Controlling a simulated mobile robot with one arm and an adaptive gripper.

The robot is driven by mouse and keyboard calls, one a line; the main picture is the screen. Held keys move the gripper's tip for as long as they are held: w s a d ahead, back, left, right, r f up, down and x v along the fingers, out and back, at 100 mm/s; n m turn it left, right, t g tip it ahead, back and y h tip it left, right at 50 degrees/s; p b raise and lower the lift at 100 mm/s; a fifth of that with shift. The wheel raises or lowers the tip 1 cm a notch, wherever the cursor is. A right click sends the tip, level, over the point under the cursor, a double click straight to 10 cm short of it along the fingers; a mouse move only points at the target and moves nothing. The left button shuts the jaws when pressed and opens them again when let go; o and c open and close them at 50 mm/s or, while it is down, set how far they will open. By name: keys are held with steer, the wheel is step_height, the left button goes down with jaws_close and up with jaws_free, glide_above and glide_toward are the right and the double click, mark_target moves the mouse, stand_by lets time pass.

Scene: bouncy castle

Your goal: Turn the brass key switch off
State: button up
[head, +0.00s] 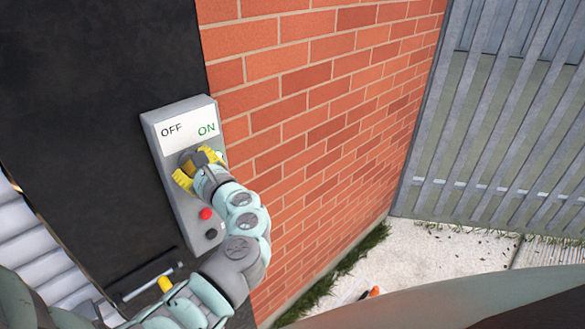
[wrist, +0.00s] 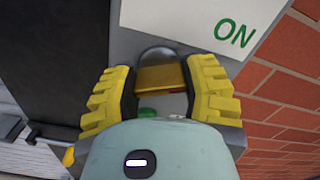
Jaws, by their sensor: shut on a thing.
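A grey switch box (head: 184,213) is fixed to the wall and carries a white label (head: 188,130) reading OFF on the left and ON on the right. The brass key switch (wrist: 163,77) shows in the wrist view between the yellow fingers, in front of a dark round collar below the label. In the head view my gripper hides most of it. My gripper (head: 194,169) is shut on the key switch; it also shows in the wrist view (wrist: 165,95). A small green spot shows below the key in the wrist view. I cannot tell the key's exact angle.
A red button (head: 206,213) and a black button (head: 211,234) sit lower on the box, close to my arm. A brick wall (head: 310,110) runs to the right, with a grey slatted fence (head: 490,120) beyond. A dark panel (head: 80,110) lies left.

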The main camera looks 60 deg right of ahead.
steer(key=n+b, duration=0.2)
steer(key=f+n+b, duration=0.1)
steer(key=n+b, duration=0.1)
steer(key=b, duration=0.1)
steer(key=n+b, duration=0.4)
steer(key=b, duration=0.3)
steer(key=shift+r, duration=0.1)
steer(key=n+b, duration=0.4)
steer(key=b, duration=0.1)
steer(key=shift+r, duration=0.15)
steer(key=shift+r+n+b, duration=0.15)
steer(key=shift+n+b, duration=0.35)
steer(key=shift+b, duration=0.35)
steer(key=shift+r, duration=0.1)
steer(key=o, duration=1.2)
